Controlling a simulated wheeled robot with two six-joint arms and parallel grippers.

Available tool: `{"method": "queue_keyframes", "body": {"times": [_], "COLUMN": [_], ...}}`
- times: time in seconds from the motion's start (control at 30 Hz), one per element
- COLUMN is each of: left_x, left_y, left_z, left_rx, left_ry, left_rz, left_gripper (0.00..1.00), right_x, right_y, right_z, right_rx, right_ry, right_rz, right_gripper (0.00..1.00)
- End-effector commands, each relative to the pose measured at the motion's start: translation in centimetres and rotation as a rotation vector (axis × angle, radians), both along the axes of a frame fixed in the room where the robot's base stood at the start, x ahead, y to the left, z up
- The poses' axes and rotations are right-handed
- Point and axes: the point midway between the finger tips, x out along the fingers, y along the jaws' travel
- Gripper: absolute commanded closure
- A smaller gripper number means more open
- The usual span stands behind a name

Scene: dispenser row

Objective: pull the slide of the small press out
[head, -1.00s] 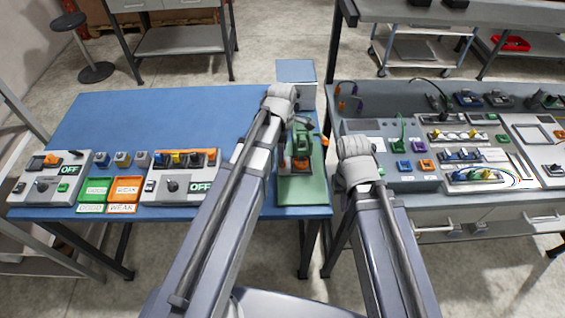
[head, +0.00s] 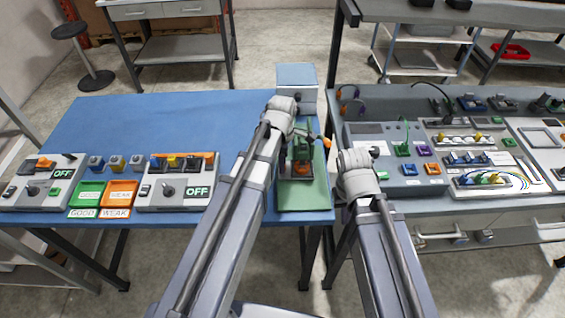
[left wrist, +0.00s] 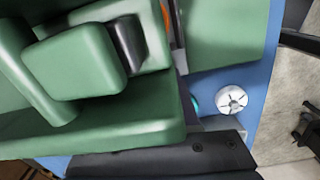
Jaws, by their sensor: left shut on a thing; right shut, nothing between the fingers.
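The small press (head: 302,198) is green, with a green base plate, an upright body and an orange part (head: 302,168) at its front. It stands at the right end of the blue table. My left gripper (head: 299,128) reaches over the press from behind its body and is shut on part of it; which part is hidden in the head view. The left wrist view shows the green press body (left wrist: 75,62) very close, with a dark finger along the bottom. The slide cannot be made out clearly. My right gripper (head: 372,152) is shut and empty, to the right of the press.
On the blue table (head: 190,120), left of the press, are grey switch panels (head: 176,190) and green and orange trays (head: 120,193). A grey box (head: 296,82) stands behind the press. The right-hand bench (head: 395,187) carries several panels close to my right gripper.

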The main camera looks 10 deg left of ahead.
Motion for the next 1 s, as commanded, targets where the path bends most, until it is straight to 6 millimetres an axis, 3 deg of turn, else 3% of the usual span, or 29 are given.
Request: {"method": "queue_keyframes", "body": {"times": [0.2,1.0], "left_x": [0.0,0.01], "left_y": [0.0,0.0], "left_z": [0.0,-0.01], "left_rx": [0.0,0.0], "left_ry": [0.0,0.0], "left_rz": [0.0,0.0], "left_gripper": [1.0,1.0], "right_x": [0.0,0.0], "right_y": [0.0,0.0], "right_z": [0.0,-0.01], "right_rx": [0.0,0.0], "right_ry": [0.0,0.0], "right_rz": [0.0,0.0], "right_gripper": [1.0,1.0]}}
